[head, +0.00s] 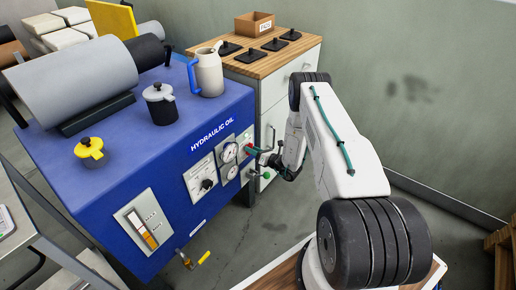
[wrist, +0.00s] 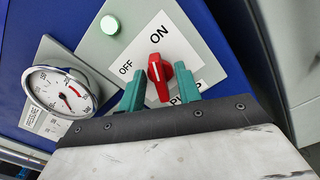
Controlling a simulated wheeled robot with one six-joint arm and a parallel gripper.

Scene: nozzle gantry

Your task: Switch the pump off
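The pump switch is a red rotary knob (wrist: 160,78) on a grey plate (wrist: 205,75) marked OFF, at its left, and ON, above it, in the wrist view. The knob's handle points up toward ON. A round green lamp (wrist: 110,25) beside it looks lit. My gripper (wrist: 159,74) is open, with one green finger on each side of the knob. Gaps show between the knob and both fingers. In the head view my gripper (head: 262,158) is at the right end of the blue unit's front panel, and the knob is hard to make out there.
The blue hydraulic oil unit (head: 160,175) carries gauges (head: 229,152), a dial panel (head: 203,180), a level window (head: 144,222) and a brass valve (head: 203,257). A drawer cabinet (head: 303,62) is behind my gripper.

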